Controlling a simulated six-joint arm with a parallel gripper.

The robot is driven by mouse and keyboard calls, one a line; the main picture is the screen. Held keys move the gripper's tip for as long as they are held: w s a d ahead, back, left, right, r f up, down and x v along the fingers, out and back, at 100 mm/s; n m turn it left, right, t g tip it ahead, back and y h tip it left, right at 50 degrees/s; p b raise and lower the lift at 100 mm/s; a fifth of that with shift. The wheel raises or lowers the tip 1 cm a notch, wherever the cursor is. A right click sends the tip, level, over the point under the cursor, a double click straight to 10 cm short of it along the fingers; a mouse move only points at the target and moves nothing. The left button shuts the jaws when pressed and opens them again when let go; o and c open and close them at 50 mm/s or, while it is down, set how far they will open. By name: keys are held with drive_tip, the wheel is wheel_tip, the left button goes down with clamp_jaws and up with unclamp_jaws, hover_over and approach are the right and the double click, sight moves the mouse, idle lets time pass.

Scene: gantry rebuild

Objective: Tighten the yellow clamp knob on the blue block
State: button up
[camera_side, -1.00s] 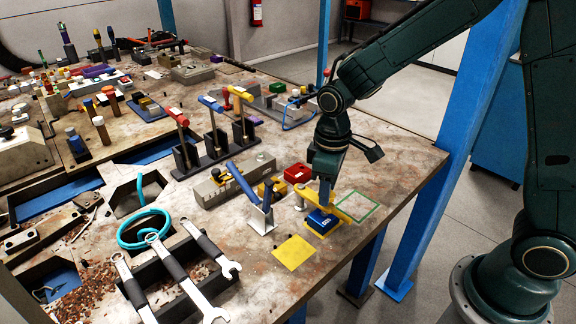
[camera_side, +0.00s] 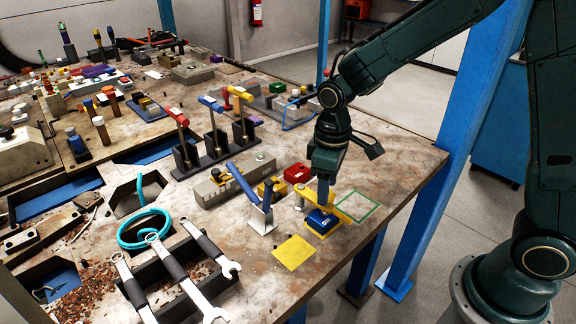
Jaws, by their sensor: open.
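The blue block (camera_side: 321,222) sits on a yellow base on the bench, with a yellow bar (camera_side: 345,217) showing behind it and to its right. My gripper (camera_side: 323,192) points down just above the blue block. Its jaws are open, though the fingers are small and partly merge with the parts behind them. The yellow clamp knob cannot be made out clearly; my gripper covers the area above the block. I cannot tell whether the fingers touch anything.
A blue-handled stand (camera_side: 258,205) is close on the left. A red block (camera_side: 297,173) is behind. A yellow square (camera_side: 294,252) lies in front and a green-outlined square (camera_side: 357,207) to the right, both bare. Wrenches (camera_side: 190,285) lie at front left. The bench edge is close on the right.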

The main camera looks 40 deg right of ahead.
wheel_tip(320, 180, up, 13)
idle(0.6)
drive_tip(key=shift+r, duration=0.1)
drive_tip(key=s+d+r+m+t, duration=0.1)
drive_tip(key=s+d+m+t, duration=0.1)
drive_tip(key=s, duration=0.7)
drive_tip(key=s+d+r+m+t, duration=0.2)
drive_tip(key=s+d+m+t, duration=0.1)
drive_tip(key=s, duration=0.6)
drive_tip(key=shift+s+d+t, duration=0.3)
drive_tip(key=shift+d, duration=0.15)
